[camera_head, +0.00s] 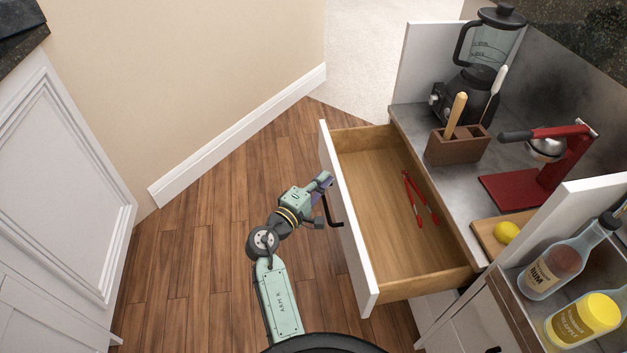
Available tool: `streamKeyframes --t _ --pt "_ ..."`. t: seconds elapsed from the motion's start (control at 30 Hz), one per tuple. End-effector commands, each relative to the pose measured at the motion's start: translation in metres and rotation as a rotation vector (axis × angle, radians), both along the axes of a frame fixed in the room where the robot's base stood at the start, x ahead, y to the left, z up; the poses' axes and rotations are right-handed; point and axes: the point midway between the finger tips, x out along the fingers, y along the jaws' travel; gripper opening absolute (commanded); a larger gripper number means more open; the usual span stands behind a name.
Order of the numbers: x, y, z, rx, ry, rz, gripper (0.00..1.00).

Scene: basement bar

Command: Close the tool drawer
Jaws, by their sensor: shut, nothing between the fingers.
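The tool drawer (380,233) is pulled out from under the metal counter, and its wooden inside shows. A pair of red tongs (419,200) lies in it, toward the counter side. The white drawer front (347,222) faces left and has a black bar handle (330,213) on it. My gripper (326,184) is shut and empty, at the outer side of the drawer front near the handle. I cannot tell whether its fingertips touch the front or the handle.
On the counter stand a blender (480,75), a brown utensil block (458,145) and a red press (545,165). A cutting board (490,238) with a lemon (507,232) and bottles (556,265) are at the right. Wooden floor (205,230) is clear left of my arm.

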Motion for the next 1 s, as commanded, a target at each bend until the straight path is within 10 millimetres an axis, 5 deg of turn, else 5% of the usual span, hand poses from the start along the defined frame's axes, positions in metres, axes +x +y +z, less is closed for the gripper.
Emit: streamKeyframes --t 0.47,0.67,1.0 --pt "0.002 -0.008 0.0 0.0 0.0 -0.001 0.0" --pt "0.009 -0.038 0.0 -0.002 0.001 -0.007 0.0" --pt "0.03 -0.12 0.001 0.001 0.001 -0.009 0.0"
